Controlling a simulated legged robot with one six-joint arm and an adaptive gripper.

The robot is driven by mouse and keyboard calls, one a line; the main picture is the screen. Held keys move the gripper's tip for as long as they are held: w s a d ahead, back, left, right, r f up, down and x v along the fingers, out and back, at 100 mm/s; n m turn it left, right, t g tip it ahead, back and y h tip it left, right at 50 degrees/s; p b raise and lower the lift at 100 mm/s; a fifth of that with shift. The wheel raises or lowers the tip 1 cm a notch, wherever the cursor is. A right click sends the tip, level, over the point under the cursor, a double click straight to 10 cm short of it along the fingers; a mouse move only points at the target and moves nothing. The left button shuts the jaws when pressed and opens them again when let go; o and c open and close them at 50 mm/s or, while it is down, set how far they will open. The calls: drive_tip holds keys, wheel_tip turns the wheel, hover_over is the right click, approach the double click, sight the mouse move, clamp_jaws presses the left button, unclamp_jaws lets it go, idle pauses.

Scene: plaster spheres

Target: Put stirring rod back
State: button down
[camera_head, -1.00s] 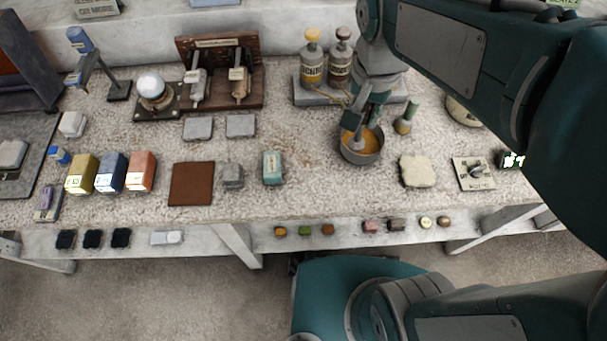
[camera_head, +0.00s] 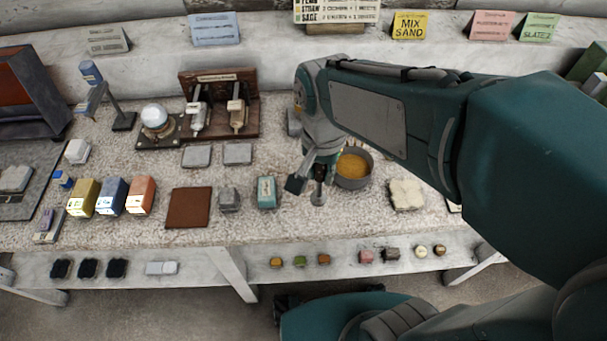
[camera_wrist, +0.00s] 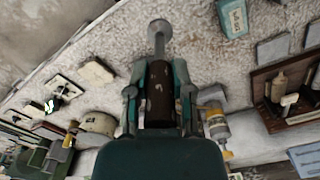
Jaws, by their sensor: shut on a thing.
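My gripper (camera_head: 312,180) is shut on the stirring rod (camera_head: 318,198), left of the pot (camera_head: 356,183) and above the bench. In the wrist view, the rod's dark handle sits between the fingers of my gripper (camera_wrist: 158,88). The rod's pale shaft and round metal end (camera_wrist: 159,27) stick out beyond the fingertips. The grey pot holds yellow-orange material, and the rod is outside it. I cannot tell how high the rod end is above the bench. The spot behind the pot is hidden by my arm.
A teal block (camera_head: 267,192) and a grey block (camera_head: 229,199) stand left of the gripper. A brown square plate (camera_head: 188,208) lies further left. A pale slab (camera_head: 406,195) is right of the pot. A labelled bottle (camera_wrist: 215,122) shows in the wrist view.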

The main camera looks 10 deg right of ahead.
drive_tip(key=shift+w+a+f, duration=0.35)
drive_tip(key=shift+w+f, duration=0.75)
drive_tip(key=shift+f, duration=0.55)
drive_tip(key=shift+w+a+f, duration=0.35)
drive_tip(key=shift+w+f, duration=0.75)
drive_tip(key=shift+f, duration=0.5)
drive_tip(key=shift+w+a+f, duration=0.35)
drive_tip(key=shift+w+f, duration=0.75)
drive_tip(key=shift+f, duration=0.55)
drive_tip(key=shift+f, duration=0.1)
drive_tip(key=c, duration=0.5)
unclamp_jaws()
wheel_tip(320, 180, up, 12)
drive_tip(key=s+d+r+n+t, duration=0.2)
drive_tip(key=s+d+n, duration=0.1)
drive_tip(key=s+d, duration=0.2)
drive_tip(key=s+d+r+n+t, duration=0.2)
drive_tip(key=s+d+t, duration=0.1)
drive_tip(key=s+d, duration=0.2)
drive_tip(key=s, duration=0.2)
drive_tip(key=shift+s+d+r+n+t, duration=0.3)
drive_tip(key=shift+d+r+n, duration=0.05)
drive_tip(key=shift+d+n, duration=0.05)
